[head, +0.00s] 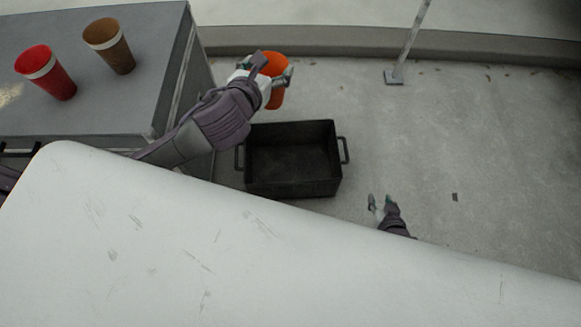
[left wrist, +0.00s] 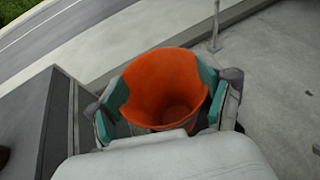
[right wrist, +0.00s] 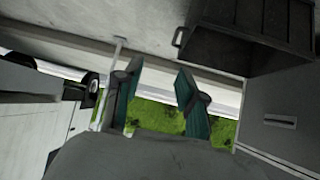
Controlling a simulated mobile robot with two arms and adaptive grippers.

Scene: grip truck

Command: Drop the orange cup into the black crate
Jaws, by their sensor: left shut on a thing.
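The orange cup (head: 277,66) is held by my left gripper (head: 270,76), above and just behind the black crate in the head view. In the left wrist view the orange cup (left wrist: 165,85) sits between the teal finger pads, its open mouth facing the camera. The black crate (head: 338,160) stands on the floor and its inside looks empty. The black crate also shows at the top right of the right wrist view (right wrist: 240,42). My right gripper (head: 380,203) is open and empty, to the right of the crate; its spread fingers show in the right wrist view (right wrist: 157,95).
A red cup (head: 52,75) and a brown cup (head: 112,50) stand on the grey counter (head: 60,125) at the left. A metal post (head: 405,55) rises from the floor at the back right.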

